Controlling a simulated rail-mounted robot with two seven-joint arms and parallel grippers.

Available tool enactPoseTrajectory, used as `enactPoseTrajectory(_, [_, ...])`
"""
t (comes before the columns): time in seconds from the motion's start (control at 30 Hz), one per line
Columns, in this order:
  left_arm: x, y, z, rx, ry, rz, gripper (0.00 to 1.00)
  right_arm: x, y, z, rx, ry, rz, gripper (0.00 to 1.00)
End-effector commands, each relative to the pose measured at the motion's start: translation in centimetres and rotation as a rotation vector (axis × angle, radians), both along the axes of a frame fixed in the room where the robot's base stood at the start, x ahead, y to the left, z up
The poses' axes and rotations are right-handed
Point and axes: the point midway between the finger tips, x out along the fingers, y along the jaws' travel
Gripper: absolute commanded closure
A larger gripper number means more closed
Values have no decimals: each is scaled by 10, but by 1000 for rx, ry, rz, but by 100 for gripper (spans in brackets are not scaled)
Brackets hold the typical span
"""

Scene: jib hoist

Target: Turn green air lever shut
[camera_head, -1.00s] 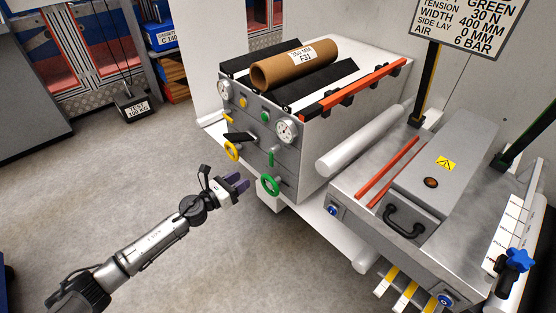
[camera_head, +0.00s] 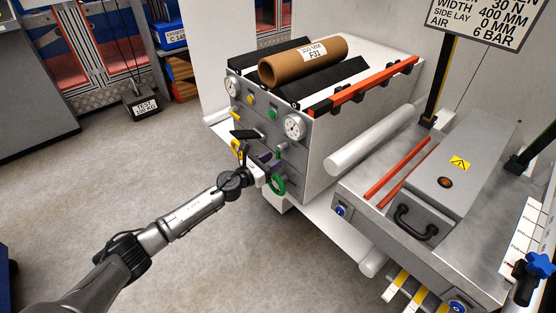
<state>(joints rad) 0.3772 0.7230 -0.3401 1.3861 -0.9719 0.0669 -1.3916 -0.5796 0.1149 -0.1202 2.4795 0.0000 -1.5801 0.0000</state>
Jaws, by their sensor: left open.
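The green air lever (camera_head: 278,153) is a small green handle on the front of the white machine, below the right gauge. It stands about upright, and part of it is hidden by my gripper. My left gripper (camera_head: 270,163) is open, its dark fingers pointing at the panel right beside the lever. I cannot tell whether a finger touches the lever. A green ring handwheel (camera_head: 278,186) sits just below the fingers. My right gripper is not in view.
A yellow lever (camera_head: 243,114) and a yellow handwheel (camera_head: 236,147), partly behind my gripper, are on the panel's left. Two round gauges sit above, the right one (camera_head: 294,127) near the corner. A brown roll (camera_head: 300,62) lies on top.

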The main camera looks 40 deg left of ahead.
Motion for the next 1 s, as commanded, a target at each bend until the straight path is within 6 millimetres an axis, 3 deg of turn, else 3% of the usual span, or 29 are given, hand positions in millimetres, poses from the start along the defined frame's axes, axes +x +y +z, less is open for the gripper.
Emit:
enactPoseTrajectory(0.3, [25, -5, -1, -2, -1, -1, 57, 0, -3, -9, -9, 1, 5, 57])
enactPoseTrajectory(0.73, [29, -6, 0, -2, 0, -1, 57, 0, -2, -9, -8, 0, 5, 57])
enactPoseTrajectory(1.0, [29, -6, 0, -2, 0, -1, 83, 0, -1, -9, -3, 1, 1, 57])
